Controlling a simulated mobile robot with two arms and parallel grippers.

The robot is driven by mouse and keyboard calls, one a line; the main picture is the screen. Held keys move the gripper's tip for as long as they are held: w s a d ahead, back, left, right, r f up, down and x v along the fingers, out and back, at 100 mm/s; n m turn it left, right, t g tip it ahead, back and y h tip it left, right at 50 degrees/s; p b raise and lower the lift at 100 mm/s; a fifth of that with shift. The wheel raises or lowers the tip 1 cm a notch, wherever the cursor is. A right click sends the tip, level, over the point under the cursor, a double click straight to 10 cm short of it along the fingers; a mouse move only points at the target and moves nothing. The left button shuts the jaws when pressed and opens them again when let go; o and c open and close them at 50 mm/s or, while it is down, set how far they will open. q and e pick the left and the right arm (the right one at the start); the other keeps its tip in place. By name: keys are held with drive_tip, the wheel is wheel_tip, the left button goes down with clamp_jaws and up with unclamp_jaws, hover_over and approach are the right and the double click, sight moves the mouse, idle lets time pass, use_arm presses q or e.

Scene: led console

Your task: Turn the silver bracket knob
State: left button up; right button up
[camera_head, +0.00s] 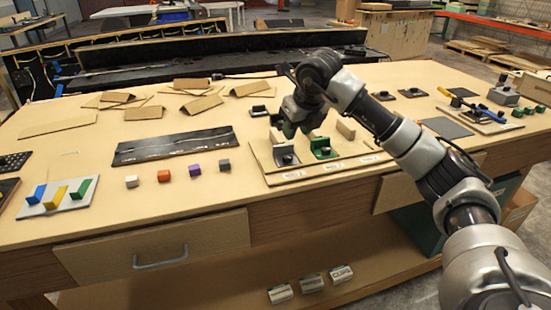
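A low wooden console board (263,163) with white labels along its front edge lies on the table, right of centre. I cannot make out for certain which part is the silver bracket knob. My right gripper (290,128) reaches in from the right and points down just above and behind the dark bracket. Its fingers are small and dark, so I cannot tell whether they are open or touching anything. My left gripper is not in view.
Small coloured cubes (164,176) and a black panel (175,146) lie left of the board. Cardboard pieces (192,104) lie behind. A tray with coloured blocks (58,197) stands far left. A grey block with a knob (503,95) and tools lie far right.

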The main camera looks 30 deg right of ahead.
approach(288, 156)
drive_tip(key=shift+x, duration=1.25)
drive_tip(key=p+x, duration=0.1)
drive_tip(key=x, duration=0.4)
drive_tip(key=shift+a, duration=0.1)
drive_tip(key=shift+w+f, duration=0.15)
drive_tip(key=shift+f, duration=0.35)
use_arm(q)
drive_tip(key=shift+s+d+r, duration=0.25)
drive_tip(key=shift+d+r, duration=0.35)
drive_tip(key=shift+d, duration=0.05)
use_arm(e)
drive_tip(key=shift+c, duration=0.2)
drive_tip(key=c, duration=0.6)
drive_tip(key=shift+c, duration=0.2)
